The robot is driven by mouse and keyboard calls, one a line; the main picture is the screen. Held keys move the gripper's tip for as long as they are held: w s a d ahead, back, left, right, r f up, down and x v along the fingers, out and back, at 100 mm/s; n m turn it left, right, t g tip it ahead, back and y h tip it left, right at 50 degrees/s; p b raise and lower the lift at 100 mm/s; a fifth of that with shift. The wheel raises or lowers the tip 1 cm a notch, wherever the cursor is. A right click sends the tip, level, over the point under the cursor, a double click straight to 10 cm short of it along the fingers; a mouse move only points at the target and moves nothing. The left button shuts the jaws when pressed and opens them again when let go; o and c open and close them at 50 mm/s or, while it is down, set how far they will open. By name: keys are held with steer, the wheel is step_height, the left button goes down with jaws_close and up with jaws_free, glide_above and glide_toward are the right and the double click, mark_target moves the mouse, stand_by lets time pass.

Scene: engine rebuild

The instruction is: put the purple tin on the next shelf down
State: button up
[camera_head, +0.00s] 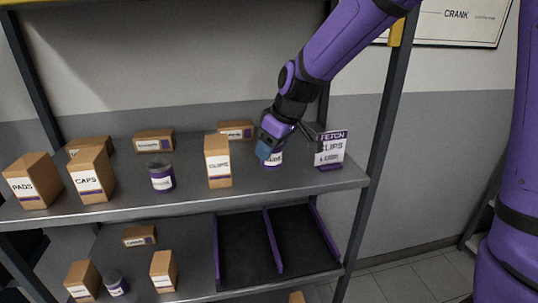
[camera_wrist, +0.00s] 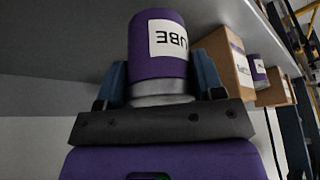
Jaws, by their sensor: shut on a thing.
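A purple tin (camera_head: 272,160) with a white label is at the right part of the upper shelf (camera_head: 230,200). My gripper (camera_head: 268,148) is shut on it from above. In the wrist view the tin (camera_wrist: 158,50) sits between the two blue fingers, its grey end towards the palm, and its label ends in "UBE". My gripper's fingers also show there (camera_wrist: 162,82). I cannot tell whether the tin touches the shelf. The shelf below (camera_head: 195,275) shows partly under the upper one.
A sign reading "FETCH CLIPS" (camera_head: 331,150) stands just right of the tin, a carton (camera_head: 218,162) just left. Another purple tin (camera_head: 161,177) stands further left. Below are a black two-bay tray (camera_head: 245,248), a carton (camera_head: 163,270) and a small purple tin (camera_head: 116,285).

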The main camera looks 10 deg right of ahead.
steer(key=shift+w+a, duration=0.1)
steer(key=shift+w, duration=0.8)
steer(key=shift+f, duration=1.8)
steer(key=shift+f, duration=0.15)
steer(key=o, duration=1.1)
steer(key=v, duration=1.2)
steer(key=shift+r, duration=0.2)
steer(key=s+d+r+m+t+h, duration=0.1)
steer(key=s+d+m, duration=0.3)
steer(key=s, duration=0.9)
steer(key=s+d+r+m+t+h, duration=0.1)
steer(key=s+d+m, duration=0.4)
steer(key=s+d, duration=0.5)
steer(key=s+r+h, duration=0.1)
steer(key=s+r, duration=0.1)
steer(key=s, duration=0.1)
steer(key=shift+s+r, duration=0.3)
steer(key=shift+s, duration=0.1)
